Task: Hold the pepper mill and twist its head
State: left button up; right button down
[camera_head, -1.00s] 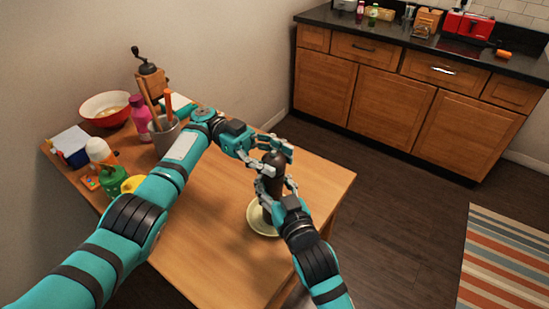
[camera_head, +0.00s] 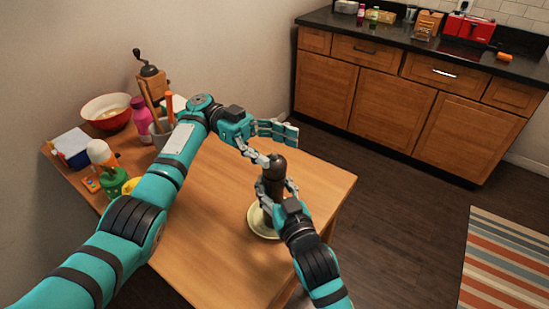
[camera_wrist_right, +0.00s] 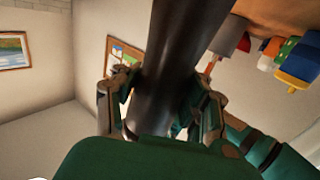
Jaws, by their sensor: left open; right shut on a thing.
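The dark brown pepper mill (camera_head: 276,166) stands upright over a pale yellow-green plate (camera_head: 258,224) on the wooden table. My right gripper (camera_head: 272,190) is shut on the mill's body, below its head. In the right wrist view the dark mill (camera_wrist_right: 172,70) runs between the two fingers of the right gripper (camera_wrist_right: 165,112). My left gripper (camera_head: 276,146) is open beside and above the mill's head, with its fingers spread apart. Whether a left finger touches the head I cannot tell. The mill's base is partly hidden by my right gripper.
At the table's left stand a red-and-white bowl (camera_head: 106,111), a coffee grinder (camera_head: 152,78), a pink bottle (camera_head: 141,118), a grey utensil cup (camera_head: 160,136) and a green-based bottle (camera_head: 114,181). The table's front middle (camera_head: 215,240) is clear. Counter cabinets (camera_head: 390,110) stand across the floor.

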aim_at(273, 159)
pick_arm(q)
notch_tip(273, 159, up, 6)
jog(key=shift+f, duration=0.1)
dwell(0.4)
jog(key=n+t+y, duration=0.1)
jog(key=r+n+t+y, duration=0.1)
jog(key=shift+s+a+t, duration=0.1)
jog(key=shift+s+t, duration=0.1)
jog(key=shift+t, duration=0.1)
jog(key=s+a+n+t+y, duration=0.2)
jog(key=a+n+t+y, duration=0.2)
jog(key=n+t+y, duration=0.65)
jog(key=shift+n+t+h, duration=0.25)
jog(key=shift+n+h, duration=0.6)
jog(key=x, duration=1.2)
jog(key=shift+d, duration=0.3)
jog(key=shift+c, duration=0.4)
